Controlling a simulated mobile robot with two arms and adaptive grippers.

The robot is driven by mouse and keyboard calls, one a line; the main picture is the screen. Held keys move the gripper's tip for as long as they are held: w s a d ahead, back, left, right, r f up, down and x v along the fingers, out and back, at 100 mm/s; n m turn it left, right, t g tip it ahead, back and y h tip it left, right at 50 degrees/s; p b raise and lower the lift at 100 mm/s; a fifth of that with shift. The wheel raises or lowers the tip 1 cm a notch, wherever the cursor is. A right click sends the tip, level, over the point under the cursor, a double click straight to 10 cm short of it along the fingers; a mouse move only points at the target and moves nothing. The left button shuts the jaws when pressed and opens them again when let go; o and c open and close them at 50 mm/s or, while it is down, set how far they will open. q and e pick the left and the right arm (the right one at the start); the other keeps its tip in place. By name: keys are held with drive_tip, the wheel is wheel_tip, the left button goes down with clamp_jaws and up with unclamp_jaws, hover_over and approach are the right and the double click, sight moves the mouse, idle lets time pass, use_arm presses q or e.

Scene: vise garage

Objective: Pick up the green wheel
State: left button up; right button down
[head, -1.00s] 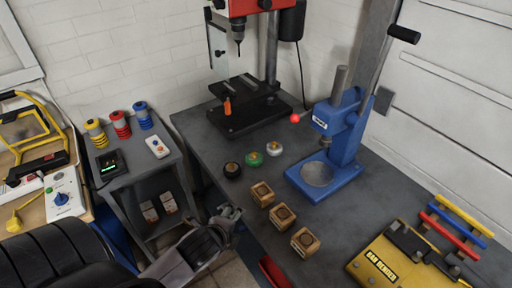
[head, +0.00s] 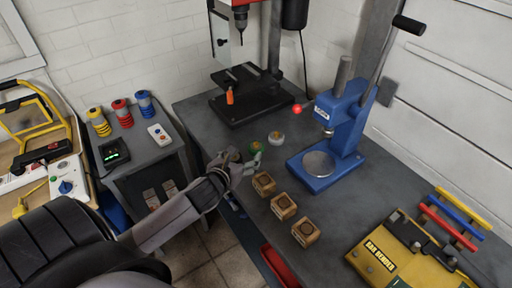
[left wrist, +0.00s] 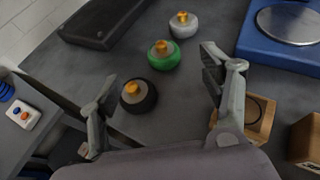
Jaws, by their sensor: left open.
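The green wheel (left wrist: 164,56) has an orange hub and sits on the grey workbench, between a black wheel (left wrist: 138,95) and a white wheel (left wrist: 184,24) in the left wrist view. In the head view the green wheel (head: 255,147) shows just past my left gripper (head: 238,163), partly hidden by it. My left gripper (left wrist: 160,90) is open and empty, its fingers spread wide. The black wheel lies nearest, between the fingers in that picture, and the green wheel lies beyond it. In the head view my left gripper hides the black wheel. My right gripper is not in view.
Wooden blocks (head: 283,207) stand in a row along the bench's front, one close to my left gripper's right finger. A blue press (head: 335,135) stands at right, a drill press base (head: 250,98) behind. A yellow bar bender (head: 390,250) is front right.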

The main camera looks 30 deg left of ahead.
sight(255, 144)
use_arm(q)
drive_tip(key=p+x, duration=0.1)
drive_tip(key=x, duration=0.6)
drive_tip(key=shift+w+a+f, duration=0.1)
drive_tip(key=shift+w+f, duration=0.05)
drive_tip(key=shift+f+p+x, duration=0.2)
drive_tip(key=shift+p+x, duration=0.05)
drive_tip(key=shift+x, duration=1.2)
drive_tip(key=shift+f+p+x, duration=0.2)
drive_tip(key=shift+p+x, duration=0.05)
drive_tip(key=shift+x, duration=1.2)
drive_tip(key=c, duration=1.1)
drive_tip(key=shift+c, duration=1.4)
drive_tip(key=shift+r, duration=0.15)
